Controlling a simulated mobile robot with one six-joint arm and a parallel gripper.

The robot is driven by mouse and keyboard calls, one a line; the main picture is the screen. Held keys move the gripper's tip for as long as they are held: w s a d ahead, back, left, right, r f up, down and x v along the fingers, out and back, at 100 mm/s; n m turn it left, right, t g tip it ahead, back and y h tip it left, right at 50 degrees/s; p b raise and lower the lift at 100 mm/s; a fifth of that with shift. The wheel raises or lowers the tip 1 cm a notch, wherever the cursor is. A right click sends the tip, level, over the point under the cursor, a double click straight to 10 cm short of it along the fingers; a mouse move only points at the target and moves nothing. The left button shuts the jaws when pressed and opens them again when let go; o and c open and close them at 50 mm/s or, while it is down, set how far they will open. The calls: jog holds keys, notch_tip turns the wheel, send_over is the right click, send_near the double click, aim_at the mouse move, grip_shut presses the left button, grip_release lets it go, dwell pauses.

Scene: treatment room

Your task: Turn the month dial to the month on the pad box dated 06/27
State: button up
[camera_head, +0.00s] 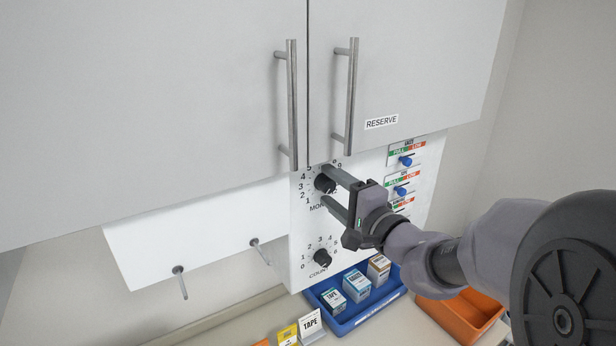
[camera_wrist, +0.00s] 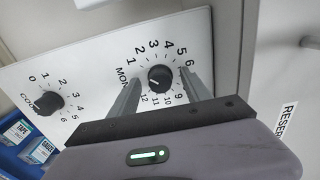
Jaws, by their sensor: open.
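The month dial (camera_head: 322,184) is a black round knob on a white panel under the wall cabinet. It also shows in the wrist view (camera_wrist: 160,78), ringed by numbers, with a white mark toward its left side; the exact number it points at is unclear. My gripper (camera_head: 327,183) is open, with one finger on each side of the dial; I cannot tell whether either finger touches it. Several small boxes stand in a blue tray (camera_head: 341,330): one marked TAPE (camera_head: 334,300), a teal-banded one (camera_head: 357,286) and a tan-banded one (camera_head: 378,268). Their dates are too small to read.
A count dial (camera_head: 322,257) sits below the month dial. Blue sliders (camera_head: 405,161) with FULL/LOW labels line the panel's right side. Cabinet handles (camera_head: 349,97) and a RESERVE label (camera_head: 381,122) are above. Two pegs (camera_head: 180,282) stick out at left. An orange bin (camera_head: 466,318) stands at right.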

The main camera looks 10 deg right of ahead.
grip_shut()
dwell(0.4)
